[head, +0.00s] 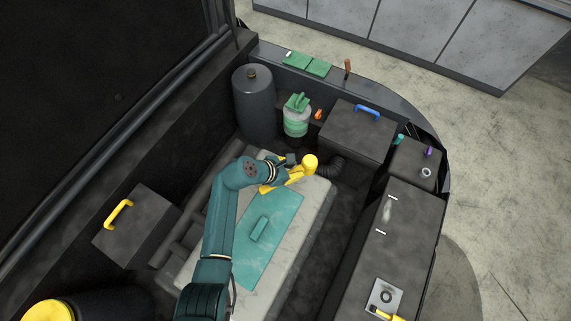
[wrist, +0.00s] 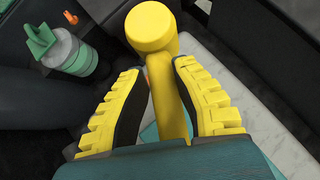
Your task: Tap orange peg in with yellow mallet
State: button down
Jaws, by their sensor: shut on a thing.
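My gripper (head: 285,181) is shut on the handle of the yellow mallet (head: 310,162), above the grey engine block. In the wrist view the mallet's round head (wrist: 150,27) sticks out beyond the two yellow fingers, with its handle between them. A small orange piece (head: 318,114), possibly the orange peg, shows just right of the green-topped jar, apart from the mallet. A brownish-orange upright piece (head: 347,69) stands at the back rim. In the wrist view an orange piece (wrist: 71,17) shows by the jar; I cannot tell which of the two it is.
The jar (head: 296,121) and a dark cylinder (head: 254,105) stand behind the block. A dark box with a blue handle (head: 368,109) is at the back right. A teal plate (head: 272,240) lies on the block. A yellow-handled box (head: 135,228) is at left.

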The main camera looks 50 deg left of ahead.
jog(key=a+n+y, duration=0.1)
jog(key=s+a+n, duration=0.1)
jog(key=a, duration=0.1)
jog(key=shift+f+y, duration=0.1)
jog(key=shift+y, duration=0.3)
jog(key=shift+t, duration=0.3)
jog(key=shift+f+b, duration=1.55)
jog(key=shift+f, duration=1.05)
notch_tip(320, 180, down, 4)
jog(key=b, duration=0.3)
jog(key=shift+f, duration=0.15)
notch_tip(320, 180, up, 2)
jog(key=p, duration=0.2)
jog(key=shift+r+p, duration=0.25)
jog(key=shift+p, duration=0.15)
